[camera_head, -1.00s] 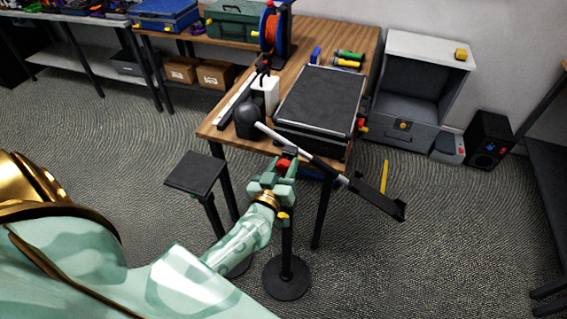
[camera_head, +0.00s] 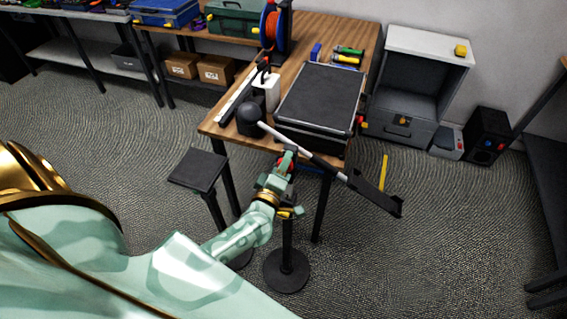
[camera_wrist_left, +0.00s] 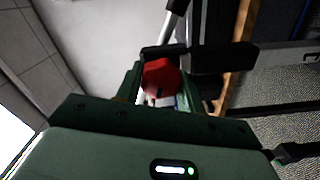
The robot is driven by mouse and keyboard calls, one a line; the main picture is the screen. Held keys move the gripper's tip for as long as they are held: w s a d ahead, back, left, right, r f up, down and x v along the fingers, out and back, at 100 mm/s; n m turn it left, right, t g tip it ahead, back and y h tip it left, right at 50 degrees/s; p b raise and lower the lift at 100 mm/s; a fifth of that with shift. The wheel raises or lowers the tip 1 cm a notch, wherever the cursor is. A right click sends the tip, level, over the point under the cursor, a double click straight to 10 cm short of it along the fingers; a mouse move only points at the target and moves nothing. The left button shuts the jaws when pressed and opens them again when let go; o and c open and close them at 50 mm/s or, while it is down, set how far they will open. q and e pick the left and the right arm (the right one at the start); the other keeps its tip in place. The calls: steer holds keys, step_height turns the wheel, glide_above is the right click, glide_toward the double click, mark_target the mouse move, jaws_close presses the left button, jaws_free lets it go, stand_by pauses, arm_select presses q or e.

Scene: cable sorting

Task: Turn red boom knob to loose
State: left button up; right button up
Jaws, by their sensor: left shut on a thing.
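The red boom knob (camera_wrist_left: 161,78) sits between the fingers of my left gripper (camera_head: 286,162), which is shut on it. In the head view the fingers mostly cover the knob. The knob is at the top of a black stand with a round base (camera_head: 287,270). A boom (camera_head: 312,157) crosses there at a slant, with a black round head (camera_head: 250,118) at its upper left end and a dark flat block (camera_head: 375,195) at its lower right end. My right gripper is not in view.
The wooden table (camera_head: 215,127) behind the stand holds a black flat case (camera_head: 322,92), a white box (camera_head: 267,90) and a cable reel (camera_head: 272,28). A black stool (camera_head: 198,168) stands left of the stand. A grey cabinet (camera_head: 428,45) stands at the right.

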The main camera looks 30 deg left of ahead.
arm_select(q)
steer(key=shift+r+n, duration=0.1)
steer(key=shift+n, duration=1.8)
steer(key=o, duration=1)
steer(key=shift+c, duration=0.2)
steer(key=shift+f, duration=0.2)
